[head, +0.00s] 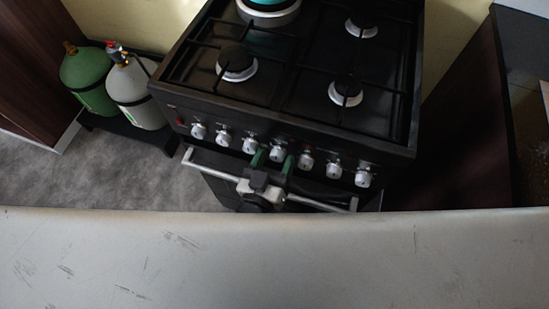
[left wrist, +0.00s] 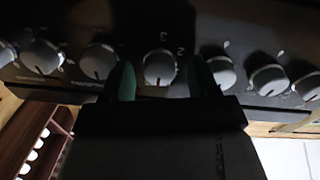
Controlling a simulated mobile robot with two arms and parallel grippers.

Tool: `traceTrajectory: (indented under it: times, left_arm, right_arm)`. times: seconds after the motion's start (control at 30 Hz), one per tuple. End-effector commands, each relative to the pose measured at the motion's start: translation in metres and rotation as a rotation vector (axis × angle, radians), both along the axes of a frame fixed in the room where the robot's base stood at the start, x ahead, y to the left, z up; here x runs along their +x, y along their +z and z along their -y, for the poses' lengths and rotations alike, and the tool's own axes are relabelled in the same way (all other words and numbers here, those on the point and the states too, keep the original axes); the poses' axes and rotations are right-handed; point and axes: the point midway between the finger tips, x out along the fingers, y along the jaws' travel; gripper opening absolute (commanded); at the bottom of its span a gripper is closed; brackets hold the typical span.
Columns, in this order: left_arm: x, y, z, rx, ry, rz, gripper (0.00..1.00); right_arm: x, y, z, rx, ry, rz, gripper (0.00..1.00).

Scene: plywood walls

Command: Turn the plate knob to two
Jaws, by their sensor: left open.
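The plate knob, taken to be the silver one between my fingers (head: 278,154), is on the stove's front panel in the head view. In the left wrist view this knob (left wrist: 160,68) sits between the fingertips, with the digits 3 and 2 printed beside it. A dark pointer line shows on its face; the exact setting is hard to read. My left gripper (head: 273,160) is open, its green fingertips on either side of the knob. It also shows in the left wrist view (left wrist: 161,80), with small gaps to the knob. My right gripper is not in view.
Several similar knobs (head: 224,138) line the panel on both sides. The oven handle (head: 205,164) runs below, behind my gripper's body. A teal pot (head: 268,4) is at the back left of the hob (head: 290,75). Gas cylinders (head: 137,95) stand left; a dark counter (head: 480,120) is right.

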Motion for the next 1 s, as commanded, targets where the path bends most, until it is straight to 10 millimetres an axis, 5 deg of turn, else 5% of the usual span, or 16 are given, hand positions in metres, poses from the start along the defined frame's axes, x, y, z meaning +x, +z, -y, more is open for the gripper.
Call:
traceTrajectory:
  times: [0.27, 0.6, 1.0]
  left_arm:
    - [0.0012, 0.0000, 0.0002, 0.001, 0.000, 0.000, 0.59]
    - [0.0009, -0.0002, 0.0001, 0.001, 0.000, 0.000, 0.11]
    - [0.0010, 0.0011, 0.0002, -0.087, -0.002, -0.030, 0.11]
  right_arm:
    - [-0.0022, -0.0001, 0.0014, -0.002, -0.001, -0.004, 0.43]
    - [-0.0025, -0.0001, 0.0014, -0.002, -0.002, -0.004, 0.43]
    - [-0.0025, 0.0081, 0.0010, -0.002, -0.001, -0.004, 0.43]
